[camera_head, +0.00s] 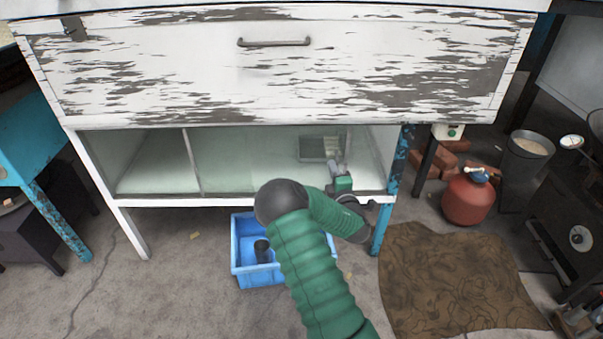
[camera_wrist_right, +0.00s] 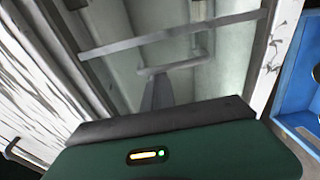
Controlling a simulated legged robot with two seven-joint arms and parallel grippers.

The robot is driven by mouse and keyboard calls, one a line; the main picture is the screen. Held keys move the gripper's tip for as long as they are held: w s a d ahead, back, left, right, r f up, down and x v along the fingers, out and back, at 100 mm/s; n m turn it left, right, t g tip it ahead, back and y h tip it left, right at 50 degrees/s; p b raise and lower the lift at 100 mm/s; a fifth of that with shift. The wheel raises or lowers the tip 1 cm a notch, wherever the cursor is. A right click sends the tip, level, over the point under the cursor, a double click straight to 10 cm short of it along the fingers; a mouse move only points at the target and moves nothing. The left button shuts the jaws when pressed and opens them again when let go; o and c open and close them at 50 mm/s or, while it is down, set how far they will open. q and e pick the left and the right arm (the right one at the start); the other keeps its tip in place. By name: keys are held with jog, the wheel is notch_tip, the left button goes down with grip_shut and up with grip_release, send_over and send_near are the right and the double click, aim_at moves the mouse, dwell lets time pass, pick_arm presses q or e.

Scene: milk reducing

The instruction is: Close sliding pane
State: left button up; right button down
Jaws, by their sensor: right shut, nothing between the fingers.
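The glass-fronted compartment (camera_head: 155,178) is under a white peeling cabinet. A thin upright pane edge (camera_head: 193,162) stands left of its middle, with greenish glass (camera_head: 232,165) to its right. Which stretches are covered by the sliding pane is hard to tell. My right gripper (camera_head: 336,168) is at the right part of the compartment front, before a small grey-framed rectangle (camera_head: 312,148). In the right wrist view my shut, empty fingers (camera_wrist_right: 160,92) point toward a pale bar (camera_wrist_right: 172,66); contact cannot be told. My left gripper is out of view.
A drawer with a dark handle (camera_head: 274,42) is above the compartment. A blue crate (camera_head: 240,262) sits on the floor below. A turquoise leg (camera_head: 392,200) stands just right of my gripper. A red gas bottle (camera_head: 468,200) and brown mat (camera_head: 450,280) are farther right.

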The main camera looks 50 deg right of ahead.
jog(key=s+d, duration=1.1)
jog(key=s, duration=0.1)
jog(key=shift+s, duration=0.4)
jog(key=shift+r, duration=0.1)
